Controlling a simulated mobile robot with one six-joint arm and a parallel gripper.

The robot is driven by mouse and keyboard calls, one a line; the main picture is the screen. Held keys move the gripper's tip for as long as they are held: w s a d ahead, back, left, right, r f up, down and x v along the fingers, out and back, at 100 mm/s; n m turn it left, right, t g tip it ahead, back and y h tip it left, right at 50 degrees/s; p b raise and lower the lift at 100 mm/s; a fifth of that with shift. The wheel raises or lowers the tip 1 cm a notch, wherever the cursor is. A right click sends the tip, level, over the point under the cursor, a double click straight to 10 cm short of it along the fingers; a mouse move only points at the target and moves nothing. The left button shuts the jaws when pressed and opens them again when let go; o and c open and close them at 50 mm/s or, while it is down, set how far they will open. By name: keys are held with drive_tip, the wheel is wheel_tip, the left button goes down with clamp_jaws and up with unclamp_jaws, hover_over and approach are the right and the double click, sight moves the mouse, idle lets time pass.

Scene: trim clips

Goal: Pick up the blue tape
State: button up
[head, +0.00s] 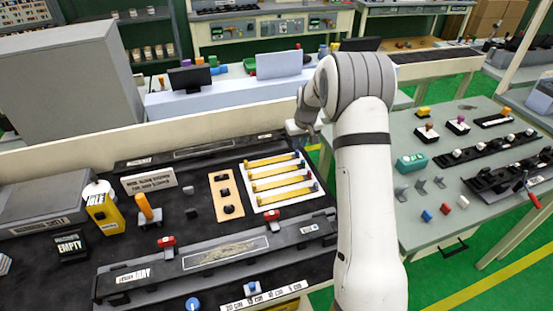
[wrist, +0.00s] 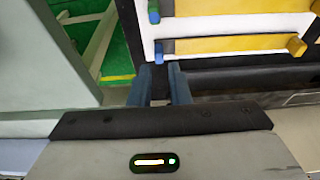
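A small round blue item with a pale centre (head: 193,304), which looks like the roll of blue tape, lies at the bottom edge of the head view on the dark bench. It does not show in the wrist view. My gripper (head: 299,130) is far from it, raised near the back right corner of that bench and partly hidden by my own arm. In the wrist view my gripper (wrist: 161,72) has a narrow gap between its two fingers, with nothing between them. Its fingertips appear just below the white panel (wrist: 215,26).
A yellow dispenser (head: 103,213) stands at left.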

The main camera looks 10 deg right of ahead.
sight(298, 151)
drive_tip(key=p+x, duration=0.1)
drive_tip(key=x, duration=0.3)
drive_tip(key=shift+f, duration=0.2)
clamp_jaws()
